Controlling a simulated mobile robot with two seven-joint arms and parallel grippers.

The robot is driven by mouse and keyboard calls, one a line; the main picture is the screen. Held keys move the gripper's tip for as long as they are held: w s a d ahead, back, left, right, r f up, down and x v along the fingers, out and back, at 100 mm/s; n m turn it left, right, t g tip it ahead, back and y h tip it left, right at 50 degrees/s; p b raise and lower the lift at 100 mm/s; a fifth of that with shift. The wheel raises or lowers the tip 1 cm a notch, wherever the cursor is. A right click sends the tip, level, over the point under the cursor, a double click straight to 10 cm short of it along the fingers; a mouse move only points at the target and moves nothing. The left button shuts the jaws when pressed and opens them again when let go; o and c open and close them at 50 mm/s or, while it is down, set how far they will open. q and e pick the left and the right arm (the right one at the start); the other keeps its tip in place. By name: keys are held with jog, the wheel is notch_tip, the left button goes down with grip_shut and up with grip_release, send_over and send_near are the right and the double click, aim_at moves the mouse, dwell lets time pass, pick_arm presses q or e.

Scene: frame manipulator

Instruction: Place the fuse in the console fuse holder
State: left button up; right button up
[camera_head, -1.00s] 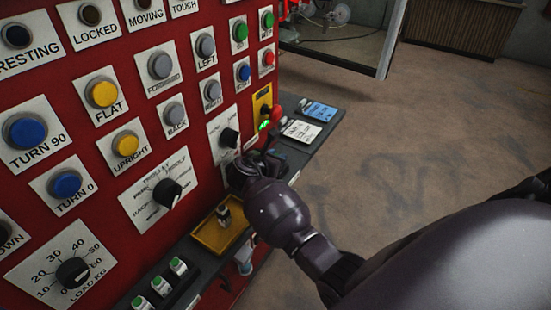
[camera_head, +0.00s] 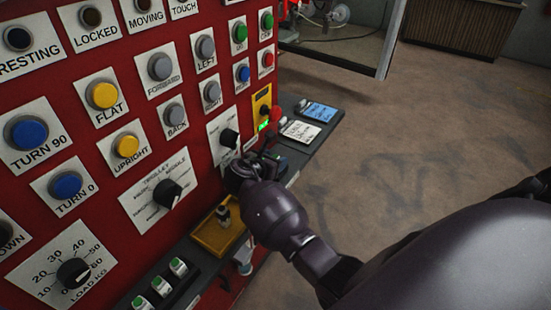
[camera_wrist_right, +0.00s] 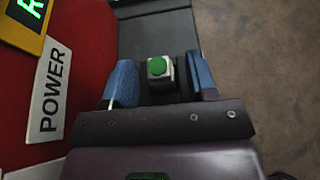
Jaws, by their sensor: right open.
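My right gripper (camera_head: 266,160) is over the dark ledge of the red console, below the yellow panel, and its arm hides part of that spot in the head view. In the right wrist view the gripper (camera_wrist_right: 160,78) is open, with a blue finger on each side of a green-topped, pale-bodied piece (camera_wrist_right: 157,67). This piece looks like a fuse standing upright on the ledge; gaps show beside it. Whether it sits in the fuse holder cannot be told. Several similar green-and-white fuses (camera_head: 178,266) stand on the ledge at lower left. My left gripper is not in view.
A yellow tray (camera_head: 207,241) on the ledge holds a small dark-and-pale piece (camera_head: 223,216). The yellow panel (camera_head: 262,104) has a green lit display. Two cards, white (camera_head: 301,131) and blue (camera_head: 320,112), lie farther along the ledge. Knobs and buttons cover the console. Open floor is at right.

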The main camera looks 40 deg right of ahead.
jog(key=p+v, duration=0.1)
jog(key=v, duration=0.9)
jog(key=shift+s+a+r, duration=0.2)
jog(key=shift+a, duration=0.1)
jog(key=s+d+f+m+g+y, duration=0.1)
jog(key=s+d+f+m+y, duration=0.15)
jog(key=s+f+m, duration=0.4)
jog(key=s+d+f+m+y, duration=0.1)
jog(key=s+m+y, duration=0.25)
jog(key=s, duration=0.55)
jog(key=s+a+r+m+y, duration=0.25)
jog(key=s+m, duration=0.35)
jog(key=s, duration=0.3)
jog(key=s+a+r+m+y, duration=0.1)
jog(key=s+m+y, duration=0.2)
jog(key=s+m, duration=0.45)
jog(key=w+f+n+t, duration=0.2)
jog(key=w+f+t, duration=0.4)
jog(key=f, duration=0.4)
jog(key=shift+t+y, duration=0.35)
jog(key=shift+t, duration=0.35)
